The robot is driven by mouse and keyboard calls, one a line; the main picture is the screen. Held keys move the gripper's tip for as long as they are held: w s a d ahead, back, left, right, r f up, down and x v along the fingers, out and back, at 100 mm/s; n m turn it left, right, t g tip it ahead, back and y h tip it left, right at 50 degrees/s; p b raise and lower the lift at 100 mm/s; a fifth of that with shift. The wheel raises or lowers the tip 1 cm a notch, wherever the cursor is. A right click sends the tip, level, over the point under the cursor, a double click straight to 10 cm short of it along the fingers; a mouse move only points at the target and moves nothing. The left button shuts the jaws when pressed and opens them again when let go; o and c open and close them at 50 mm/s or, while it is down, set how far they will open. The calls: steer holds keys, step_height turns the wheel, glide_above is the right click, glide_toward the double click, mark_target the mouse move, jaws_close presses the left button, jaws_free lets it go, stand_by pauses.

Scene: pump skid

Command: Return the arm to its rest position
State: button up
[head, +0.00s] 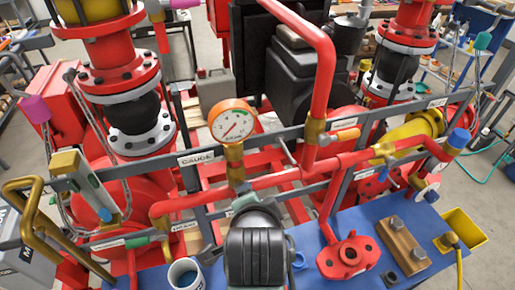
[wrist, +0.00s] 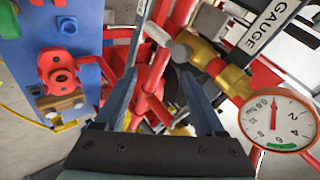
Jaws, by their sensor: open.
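My gripper (wrist: 158,76) shows in the wrist view with its two fingers spread apart and nothing between them. Red pipework lies beyond the fingers; I cannot tell the exact distance. In the head view my dark arm end is at the bottom middle, in front of the pipe rack, and its fingers are hidden. The round pressure gauge (head: 233,121) stands on a brass fitting above the rail, and it also shows at the right of the wrist view (wrist: 277,119), beside the gripper.
Red pipes (head: 270,180) and the grey rail (head: 370,130) cross just beyond my arm. The blue bench top (head: 310,270) holds a mug (head: 185,274), a red flanged part (head: 348,257) and a wooden block (head: 402,245). A yellow bin (head: 465,232) is at right.

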steer(key=w+r+n+t, duration=0.3)
steer(key=r+n+t, duration=0.45)
steer(key=r, duration=1.85)
steer(key=s+r+n+t, duration=0.2)
steer(key=s+r+t, duration=0.35)
steer(key=r, duration=0.55)
steer(key=s+r+n+t, duration=0.3)
steer(key=s+r+t, duration=0.25)
steer(key=r, duration=0.55)
step_height(320, 180, down, 13)
steer(key=b, duration=1.2)
steer(key=shift+s+d+r+b, duration=0.2)
steer(key=shift+s+d+b, duration=0.1)
steer(key=shift+s+b, duration=0.15)
steer(key=shift+g, duration=0.25)
